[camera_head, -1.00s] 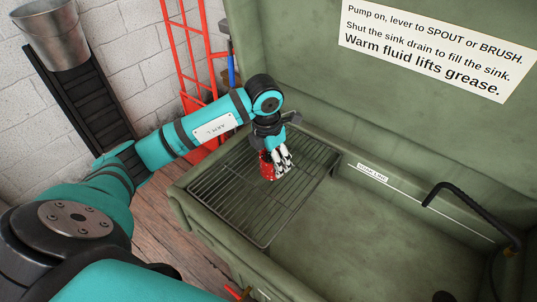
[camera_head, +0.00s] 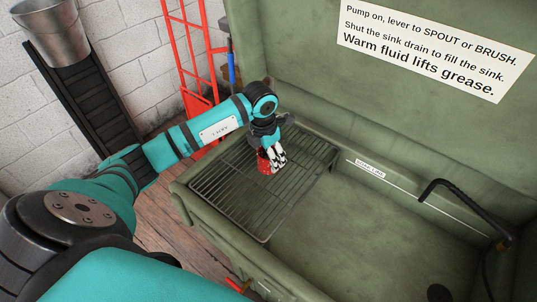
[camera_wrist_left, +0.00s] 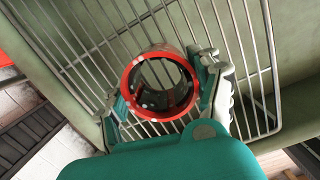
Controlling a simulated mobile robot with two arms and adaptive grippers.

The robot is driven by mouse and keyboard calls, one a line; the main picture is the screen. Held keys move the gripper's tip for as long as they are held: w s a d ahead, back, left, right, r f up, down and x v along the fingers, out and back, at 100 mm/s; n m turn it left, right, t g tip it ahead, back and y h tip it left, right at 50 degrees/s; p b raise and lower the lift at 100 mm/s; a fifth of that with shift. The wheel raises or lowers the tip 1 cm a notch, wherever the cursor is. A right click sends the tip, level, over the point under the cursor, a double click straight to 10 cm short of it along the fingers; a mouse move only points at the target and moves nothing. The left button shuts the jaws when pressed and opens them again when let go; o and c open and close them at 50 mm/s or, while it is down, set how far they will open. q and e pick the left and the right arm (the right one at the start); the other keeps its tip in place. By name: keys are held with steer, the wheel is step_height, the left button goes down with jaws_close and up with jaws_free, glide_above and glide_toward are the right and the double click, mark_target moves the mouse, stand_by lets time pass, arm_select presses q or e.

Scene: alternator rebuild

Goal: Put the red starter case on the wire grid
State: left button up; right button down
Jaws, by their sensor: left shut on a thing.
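The red starter case (camera_head: 264,163) is a short red ring-shaped housing with a hollow middle. My left gripper (camera_head: 271,158) is shut on it. In the left wrist view the case (camera_wrist_left: 137,77) sits between the two fingers of the gripper (camera_wrist_left: 165,85), its open end facing the camera. The wire grid (camera_head: 235,197) spans the left end of the green sink, and its bars (camera_wrist_left: 255,60) show behind and through the case. The case is over the grid's back part; I cannot tell whether it touches the bars. My right gripper is not in view.
The sink basin (camera_head: 390,225) to the right of the grid is empty, with a black spout (camera_head: 455,190) at its right. The raised green lid (camera_head: 300,60) stands behind. A red hand truck (camera_head: 190,70) and a metal bucket (camera_head: 52,32) are at the left.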

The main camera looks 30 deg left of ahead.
arm_select(q)
steer(key=o, duration=1.7)
steer(key=shift+o, duration=0.2)
steer(key=shift+r, duration=0.1)
steer(key=shift+r, duration=0.2)
step_height(320, 180, up, 12)
steer(key=s+b, duration=0.1)
steer(key=b, duration=0.1)
steer(key=shift+s+a+f, duration=0.2)
steer(key=shift+s, duration=0.05)
